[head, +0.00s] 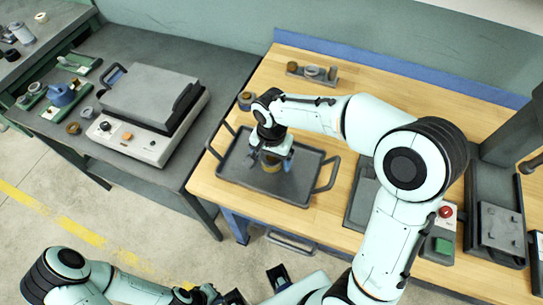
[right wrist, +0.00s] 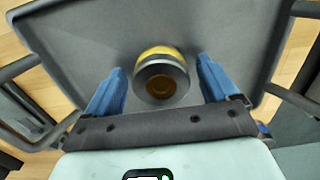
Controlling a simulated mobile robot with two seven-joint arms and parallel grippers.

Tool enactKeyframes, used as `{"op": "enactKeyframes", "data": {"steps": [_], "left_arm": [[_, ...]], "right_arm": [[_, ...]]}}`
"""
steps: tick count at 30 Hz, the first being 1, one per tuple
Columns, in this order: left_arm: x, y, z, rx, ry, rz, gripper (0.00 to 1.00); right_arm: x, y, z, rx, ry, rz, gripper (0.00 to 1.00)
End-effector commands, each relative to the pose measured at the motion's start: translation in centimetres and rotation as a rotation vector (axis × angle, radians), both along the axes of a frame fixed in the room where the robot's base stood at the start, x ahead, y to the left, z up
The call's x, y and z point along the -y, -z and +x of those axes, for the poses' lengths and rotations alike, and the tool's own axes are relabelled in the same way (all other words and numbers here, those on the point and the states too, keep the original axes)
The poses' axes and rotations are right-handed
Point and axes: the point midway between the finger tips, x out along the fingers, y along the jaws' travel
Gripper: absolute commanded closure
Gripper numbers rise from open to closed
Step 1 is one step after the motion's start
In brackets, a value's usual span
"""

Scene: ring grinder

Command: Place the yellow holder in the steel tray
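The yellow holder (right wrist: 162,75) stands in the steel tray (right wrist: 225,30), with a dark grey band and a round brown-yellow centre facing the camera. In the head view a small yellow part of the holder (head: 271,166) shows below my right gripper (head: 272,160). The steel tray (head: 240,176) lies on the wooden table. In the right wrist view the blue fingers of my right gripper (right wrist: 162,88) are spread, one on each side of the holder, with gaps between. My left gripper (head: 236,297) is low at the bottom edge, partly cut off; its fingers are unclear.
A grey-lidded machine (head: 150,100) stands on the dark bench to the left. A grey block with small round parts (head: 312,72) and a small dark cylinder (head: 246,98) are on the table behind the tray. A red-and-green button box (head: 443,232) is at the right.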

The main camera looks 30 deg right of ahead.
Motion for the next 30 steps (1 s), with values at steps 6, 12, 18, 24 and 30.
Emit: {"op": "enactKeyframes", "data": {"steps": [6, 12, 18, 24, 30], "left_arm": [[0.0, -0.1, 0.1, 0.001, 0.0, 0.0, 1.0], [0.0, -0.6, 0.3, 0.003, 0.0, 0.0, 1.0], [0.0, -1.3, 0.7, 0.008, 0.001, 0.0, 1.0], [0.0, -2.0, 1.1, 0.012, 0.0, 0.0, 1.0], [0.0, -2.2, 1.2, 0.013, 0.0, 0.0, 1.0]], "right_arm": [[0.0, -0.2, 0.0, 0.0, 0.0, 0.0, 0.13], [0.0, -2.5, 0.1, 0.005, 0.0, 0.0, 0.13], [0.0, -7.0, 0.1, 0.007, 0.001, 0.002, 0.13], [0.0, -10.6, 0.1, 0.004, 0.0, 0.001, 0.13], [0.0, -12.3, 0.0, 0.002, 0.0, 0.001, 0.13]]}}
